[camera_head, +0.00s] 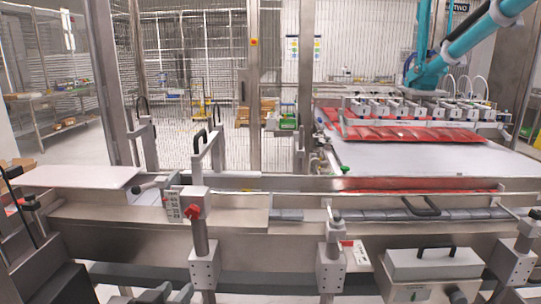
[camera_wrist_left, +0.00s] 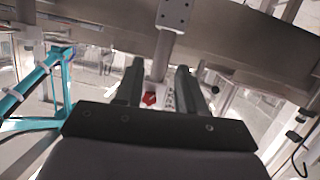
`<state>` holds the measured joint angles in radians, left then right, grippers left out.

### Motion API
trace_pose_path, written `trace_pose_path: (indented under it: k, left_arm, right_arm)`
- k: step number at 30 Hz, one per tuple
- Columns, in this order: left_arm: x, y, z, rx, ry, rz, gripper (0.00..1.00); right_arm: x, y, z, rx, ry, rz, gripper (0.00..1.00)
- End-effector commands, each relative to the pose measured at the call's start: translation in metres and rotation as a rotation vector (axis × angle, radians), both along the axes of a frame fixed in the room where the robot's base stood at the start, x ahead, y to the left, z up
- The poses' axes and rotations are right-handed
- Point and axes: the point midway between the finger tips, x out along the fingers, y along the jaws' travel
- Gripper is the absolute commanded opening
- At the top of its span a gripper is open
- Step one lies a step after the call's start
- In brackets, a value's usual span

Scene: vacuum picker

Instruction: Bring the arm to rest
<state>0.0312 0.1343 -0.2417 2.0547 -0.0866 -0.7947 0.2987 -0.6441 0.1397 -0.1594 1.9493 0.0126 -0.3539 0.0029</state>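My left gripper (camera_wrist_left: 160,66) shows in the left wrist view. Its two dark fingers stand apart, with no object held between them. Behind the gap are a red knob and a white label on the steel machine. In the head view, dark shapes show at the lower left edge, but I cannot tell for sure which belong to my left arm. My right gripper is in neither view.
A steel conveyor machine (camera_head: 120,215) with clamp posts spans the front. A red knob (camera_head: 193,211) and a grey box with a black handle (camera_head: 435,264) stick out. A teal robot arm (camera_head: 455,52) holds a suction frame over red packs (camera_head: 420,133). Shelves (camera_head: 50,112) stand far left.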

Motion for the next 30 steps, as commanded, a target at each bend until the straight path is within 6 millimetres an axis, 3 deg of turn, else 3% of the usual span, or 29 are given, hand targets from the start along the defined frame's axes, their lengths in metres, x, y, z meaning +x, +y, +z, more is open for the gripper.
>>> trace_pose_path:
  k: [1, 6, 12, 15, 19, 30]
  left_arm:
    - [-0.015, 0.001, -0.031, 0.011, 0.044, -0.010, 0.39]
    - [-0.070, 0.005, -0.111, 0.051, 0.147, -0.049, 0.39]
    - [-0.147, 0.012, -0.184, 0.092, 0.254, -0.084, 0.39]
    - [-0.178, 0.015, -0.206, 0.107, 0.290, -0.096, 0.39]
    - [-0.203, 0.018, -0.220, 0.118, 0.316, -0.104, 0.39]
    - [-0.210, 0.019, -0.224, 0.123, 0.323, -0.107, 0.39]
  right_arm:
    - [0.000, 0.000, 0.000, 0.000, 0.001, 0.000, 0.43]
    - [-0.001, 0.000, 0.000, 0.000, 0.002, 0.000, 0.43]
    - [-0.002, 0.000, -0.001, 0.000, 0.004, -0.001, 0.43]
    - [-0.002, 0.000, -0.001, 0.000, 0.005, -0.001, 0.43]
    - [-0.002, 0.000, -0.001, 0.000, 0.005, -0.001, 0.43]
    - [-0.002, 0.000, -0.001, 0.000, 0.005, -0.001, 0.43]
